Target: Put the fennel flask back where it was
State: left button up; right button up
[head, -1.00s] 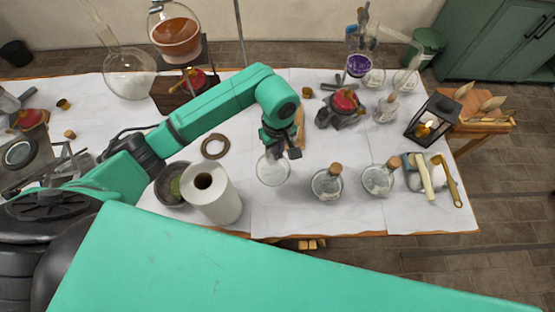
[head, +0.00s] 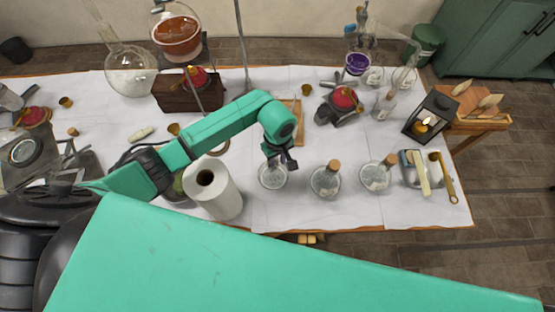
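My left gripper (head: 279,158) reaches in from the left and points down over the front middle of the table. It seems shut on the neck of a round clear flask (head: 272,177), whose top is hidden by the fingers. Whether its base touches the cloth I cannot tell. Two similar corked flasks stand to its right, a nearer one (head: 325,182) and a farther one (head: 376,177). I can read no labels, so I cannot tell which flask is the fennel one. My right gripper is out of view.
A white paper roll (head: 214,190) stands close to the left of the held flask. A wooden board (head: 299,130) lies behind it. A grey tray (head: 410,182) and a lantern (head: 433,118) are at the right. Clear cloth lies between the flasks.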

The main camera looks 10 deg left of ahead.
pick_arm(q)
jog(key=shift+r, duration=0.55)
notch_tip(320, 180, up, 10)
jog(key=b, duration=0.4)
jog(key=shift+r, duration=0.55)
